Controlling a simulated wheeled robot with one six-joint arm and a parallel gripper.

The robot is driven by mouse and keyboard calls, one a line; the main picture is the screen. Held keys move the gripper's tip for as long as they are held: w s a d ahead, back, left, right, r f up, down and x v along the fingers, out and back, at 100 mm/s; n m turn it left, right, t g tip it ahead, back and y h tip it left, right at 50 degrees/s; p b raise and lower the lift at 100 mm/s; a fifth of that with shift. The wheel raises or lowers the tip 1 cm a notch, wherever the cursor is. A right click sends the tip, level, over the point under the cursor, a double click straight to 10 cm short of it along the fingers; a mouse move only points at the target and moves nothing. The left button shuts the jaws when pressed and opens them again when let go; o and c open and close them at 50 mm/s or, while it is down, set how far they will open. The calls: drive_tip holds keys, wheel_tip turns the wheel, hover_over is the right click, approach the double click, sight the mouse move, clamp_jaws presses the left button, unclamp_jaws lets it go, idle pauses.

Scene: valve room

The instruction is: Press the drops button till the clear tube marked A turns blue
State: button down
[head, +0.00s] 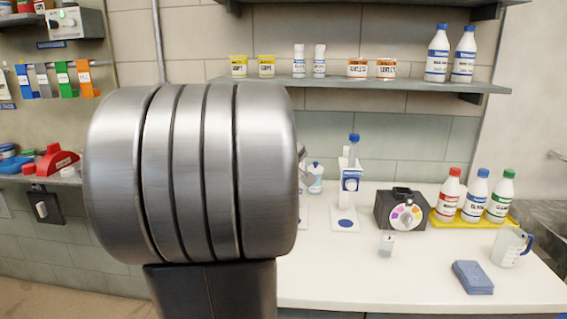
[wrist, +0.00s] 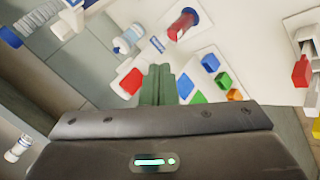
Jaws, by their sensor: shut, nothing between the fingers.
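On the white bench in the head view stands a white and blue dispenser (head: 350,178) with a blue-capped bottle at its top. A blue round spot (head: 346,223) lies on its white base; I cannot tell if this is the drops button. A small clear container (head: 386,244) with a dark mark stands in front of a black box with a coloured dial (head: 405,215). Its mark is too small to read, and no blue shows in it. My gripper (wrist: 165,72) is shut and empty in the wrist view. In the head view my arm hides it.
Red-, blue- and green-capped bottles (head: 476,195) stand on a yellow tray (head: 470,221) at the right. A shelf (head: 420,85) with bottles and tubs runs above. The front middle bench is clear.

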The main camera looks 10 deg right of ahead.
drive_tip(key=shift+w+d+p, duration=0.25)
drive_tip(key=shift+w, duration=0.65)
drive_tip(key=shift+w+d+p, duration=0.25)
drive_tip(key=shift+w+d, duration=0.05)
drive_tip(key=shift+w, duration=0.6)
drive_tip(key=shift+w+d+p, duration=0.25)
drive_tip(key=shift+w, duration=0.65)
drive_tip(key=shift+w, duration=0.1)
drive_tip(key=shift+w+d, duration=0.1)
drive_tip(key=shift+w, duration=0.2)
drive_tip(key=shift+w+d+p, duration=0.1)
drive_tip(key=shift+w+p, duration=0.3)
drive_tip(key=shift+w, duration=0.05)
idle(0.5)
idle(0.4)
drive_tip(key=shift+s+a+b, duration=0.25)
drive_tip(key=shift+s+b, duration=0.15)
drive_tip(key=shift+s, duration=0.5)
drive_tip(key=s, duration=0.2)
drive_tip(key=s+a+b, duration=0.1)
drive_tip(key=s, duration=0.1)
drive_tip(key=shift+s+a+b, duration=0.2)
drive_tip(key=shift+s+b, duration=0.1)
drive_tip(key=shift+s, duration=0.1)
